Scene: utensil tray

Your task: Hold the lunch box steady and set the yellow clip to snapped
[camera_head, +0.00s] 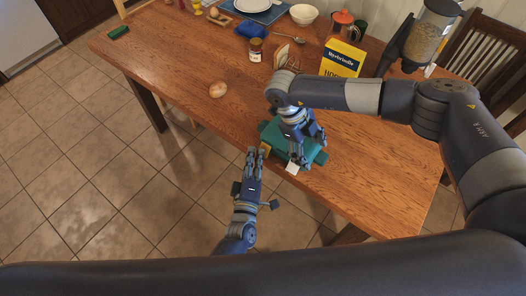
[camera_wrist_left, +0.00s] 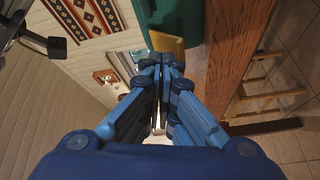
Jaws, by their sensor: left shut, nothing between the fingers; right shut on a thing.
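The teal lunch box (camera_head: 273,133) sits at the near edge of the wooden table, partly hidden under my right gripper. The yellow clip (camera_head: 265,149) is on its left side; its exact position, snapped or not, is hard to tell. My right gripper (camera_head: 303,158) is over the box from above and shut on it. My left gripper (camera_head: 252,153) is shut and empty, just left of the yellow clip. In the left wrist view the closed fingertips (camera_wrist_left: 163,62) are just below the yellow clip (camera_wrist_left: 167,42), beside the green box wall (camera_wrist_left: 181,14); contact is unclear.
A white piece (camera_head: 292,168) shows at the box's near side. A bread roll (camera_head: 218,89), a jar (camera_head: 255,50) and a yellow carton (camera_head: 342,58) stand farther back on the table (camera_head: 190,60). Open floor lies left of my left gripper.

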